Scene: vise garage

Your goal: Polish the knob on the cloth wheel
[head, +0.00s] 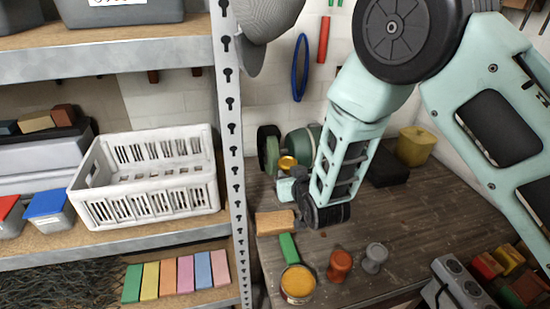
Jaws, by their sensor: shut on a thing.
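A green bench grinder (310,138) stands at the back of the wooden bench. A dark wheel (267,141) shows at its left end. A small shiny brass-coloured knob (287,163) shows in front of the grinder, at the end of my gripper (286,180). My gripper is shut on the knob, though the fingers are small and partly hidden by my wrist. The knob is close to the grinder's left side. I cannot tell which wheel is the cloth one, or whether the knob touches it.
On the bench (420,225) are a tan block (275,222), a green bar (289,249), an open tin with yellow contents (298,283), an orange-brown cup (340,264) and a grey cup (375,257). A metal shelf post (233,150) stands close to the left. A yellow container (416,146) stands behind.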

